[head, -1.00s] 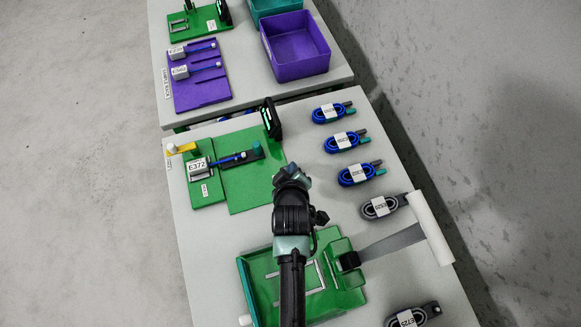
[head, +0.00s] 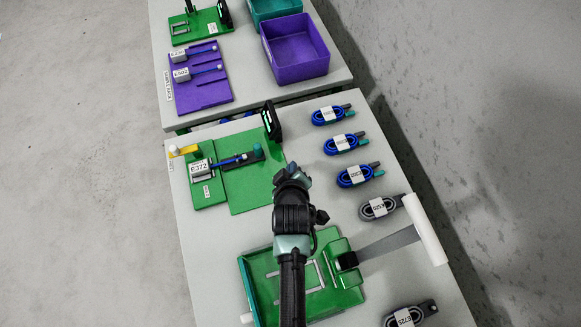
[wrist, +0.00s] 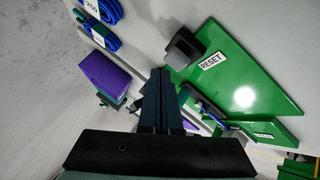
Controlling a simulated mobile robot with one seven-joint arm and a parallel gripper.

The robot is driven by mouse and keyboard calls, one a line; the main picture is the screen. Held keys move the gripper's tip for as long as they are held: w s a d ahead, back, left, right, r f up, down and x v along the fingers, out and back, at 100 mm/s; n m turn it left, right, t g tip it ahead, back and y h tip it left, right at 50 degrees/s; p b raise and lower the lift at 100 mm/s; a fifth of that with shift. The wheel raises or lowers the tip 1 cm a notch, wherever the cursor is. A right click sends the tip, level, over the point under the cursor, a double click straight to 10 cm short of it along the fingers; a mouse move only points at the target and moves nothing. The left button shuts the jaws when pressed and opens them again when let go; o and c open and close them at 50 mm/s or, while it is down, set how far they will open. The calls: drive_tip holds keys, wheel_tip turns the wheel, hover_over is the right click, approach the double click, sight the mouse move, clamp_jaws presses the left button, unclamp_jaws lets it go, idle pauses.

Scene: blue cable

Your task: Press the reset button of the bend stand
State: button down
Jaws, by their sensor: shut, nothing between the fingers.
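The bend stand is a green plate (head: 250,190) in the middle of the near table; it also shows in the wrist view (wrist: 240,75). A cable with a blue section (head: 229,161) and a white tag E372 (head: 199,167) lies across its left part. An upright black panel (head: 271,121) stands at its far corner. In the wrist view a RESET label (wrist: 211,61) lies on the plate beside a dark block (wrist: 185,47); I cannot tell whether this block is the button. My gripper (wrist: 160,75) is shut and empty, apart from the block.
Coiled cables (head: 342,142) line the table's right side. A green fixture (head: 262,290) with a grey strap and white roller (head: 426,230) stands in front. A yellow piece (head: 184,151) sits at the left edge. A second table behind holds a purple bin (head: 294,50).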

wheel_tip(320, 180, up, 5)
drive_tip(key=p, duration=0.5)
drive_tip(key=shift+r, duration=0.1)
idle(0.8)
drive_tip(key=w+r+m+t, duration=0.1)
drive_tip(key=w+r+t, duration=0.25)
drive_tip(key=r, duration=0.95)
drive_tip(key=w+r+m+t, duration=0.2)
drive_tip(key=w+r, duration=0.2)
drive_tip(key=r, duration=0.9)
drive_tip(key=w+r+m+t, duration=0.1)
drive_tip(key=w+r+t, duration=0.25)
drive_tip(key=r, duration=0.95)
drive_tip(key=s+r+m+t, duration=0.1)
drive_tip(key=s+r+t, duration=0.2)
drive_tip(key=r, duration=0.8)
drive_tip(key=s+r+m+t, duration=0.2)
drive_tip(key=s+r+t, duration=0.1)
drive_tip(key=s+r, duration=0.5)
drive_tip(key=s+r+m+t, duration=0.2)
drive_tip(key=s+r, duration=0.4)
drive_tip(key=r, duration=0.8)
drive_tip(key=shift+a+r+t, duration=0.15)
drive_tip(key=shift+t, duration=0.45)
